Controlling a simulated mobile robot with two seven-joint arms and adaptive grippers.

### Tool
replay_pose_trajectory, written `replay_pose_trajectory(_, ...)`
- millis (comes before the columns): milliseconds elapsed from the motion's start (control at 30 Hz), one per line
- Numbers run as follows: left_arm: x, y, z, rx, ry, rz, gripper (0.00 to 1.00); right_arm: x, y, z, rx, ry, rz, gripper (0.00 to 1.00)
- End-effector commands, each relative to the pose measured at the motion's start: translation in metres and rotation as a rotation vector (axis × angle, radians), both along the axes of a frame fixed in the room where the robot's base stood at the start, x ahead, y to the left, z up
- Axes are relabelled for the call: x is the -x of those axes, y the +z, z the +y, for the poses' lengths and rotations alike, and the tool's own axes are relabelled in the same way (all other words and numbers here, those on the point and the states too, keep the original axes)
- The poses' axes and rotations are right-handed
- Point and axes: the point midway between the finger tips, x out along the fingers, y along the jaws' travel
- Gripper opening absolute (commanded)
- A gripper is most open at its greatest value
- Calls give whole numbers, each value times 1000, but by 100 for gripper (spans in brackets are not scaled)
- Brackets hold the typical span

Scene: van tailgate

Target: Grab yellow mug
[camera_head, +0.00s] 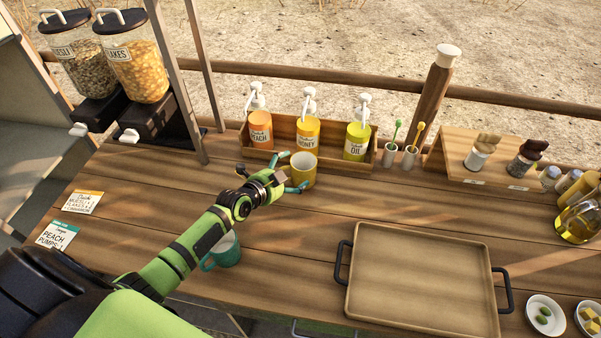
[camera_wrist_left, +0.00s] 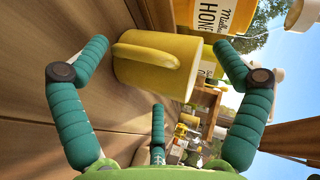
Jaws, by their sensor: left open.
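The yellow mug (camera_head: 304,168) stands upright on the wooden table, just in front of the pump-bottle rack. My left gripper (camera_head: 289,172) is at the mug, on its near left side in the head view. In the left wrist view the mug (camera_wrist_left: 165,68) lies ahead, between the two teal fingers of my left gripper (camera_wrist_left: 162,60), with its handle facing the camera. The fingers are apart; I cannot tell whether either touches the mug.
The honey bottle (camera_head: 306,132) stands right behind the mug in a wooden rack (camera_head: 285,160). A teal mug (camera_head: 226,252) stands beside my left forearm. A wooden tray (camera_head: 420,280) with dark handles lies to the right. The table between rack and tray is clear.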

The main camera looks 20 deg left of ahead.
Motion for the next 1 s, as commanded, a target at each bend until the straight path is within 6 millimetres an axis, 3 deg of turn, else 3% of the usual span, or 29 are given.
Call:
replay_pose_trajectory(33,0,0,0,0,0,0,68,0,0,1,-2,-1,0,40)
replay_pose_trajectory(200,0,0,0,0,0,0,0,1,0,6,-8,-2,2,40)
replay_pose_trajectory(733,0,3,1,0,0,-3,0,5,0,6,-7,-2,10,40)
replay_pose_trajectory(1000,0,21,0,0,0,-5,0,6,-1,2,-2,-1,10,40)
